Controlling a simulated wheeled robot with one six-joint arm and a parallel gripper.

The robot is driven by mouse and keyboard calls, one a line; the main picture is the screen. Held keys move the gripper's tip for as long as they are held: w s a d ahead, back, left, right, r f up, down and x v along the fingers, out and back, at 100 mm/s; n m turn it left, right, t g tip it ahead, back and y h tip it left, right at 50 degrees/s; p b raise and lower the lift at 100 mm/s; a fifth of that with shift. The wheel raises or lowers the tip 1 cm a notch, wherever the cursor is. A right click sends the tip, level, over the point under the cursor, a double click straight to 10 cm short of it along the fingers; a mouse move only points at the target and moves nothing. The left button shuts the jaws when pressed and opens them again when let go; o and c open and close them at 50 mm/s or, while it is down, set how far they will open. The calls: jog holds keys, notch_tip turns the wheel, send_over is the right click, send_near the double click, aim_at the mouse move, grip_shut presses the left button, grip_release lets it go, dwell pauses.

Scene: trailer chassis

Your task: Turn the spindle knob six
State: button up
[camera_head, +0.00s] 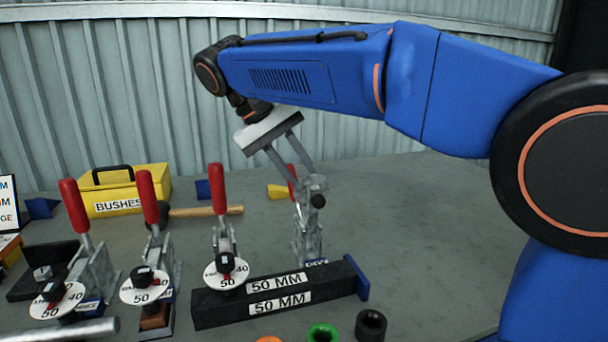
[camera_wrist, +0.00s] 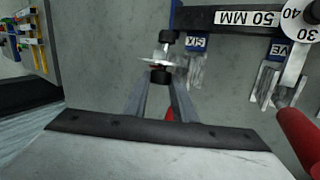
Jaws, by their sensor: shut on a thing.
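Clamp six (camera_head: 306,238) stands at the back right of the row of clamps, behind a dark bar. Its "SIX" label (camera_wrist: 197,43) shows in the wrist view. My gripper (camera_head: 308,172) reaches down to it from above, tilted. In the wrist view my gripper (camera_wrist: 160,85) has its two fingers closed in on the black spindle knob six (camera_wrist: 160,77). A pale disc (camera_wrist: 150,60) sits just beyond the knob, with a spindle and a second black end piece further on. In the head view the disc and fingers mostly hide the knob. A red handle (camera_head: 292,174) is partly hidden behind the fingers.
Three red-handled clamps with dials, the nearest dial (camera_head: 226,272), stand to the left. The dark "50 MM" bar (camera_head: 210,312) lies in front. A yellow "BUSHES" box (camera_head: 125,188) and a hammer (camera_head: 215,211) lie behind. The bench at right is clear.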

jog(key=shift+f+h, duration=0.1)
jog(key=shift+h, duration=0.5)
jog(key=o, duration=1)
jog(key=shift+o, duration=0.2)
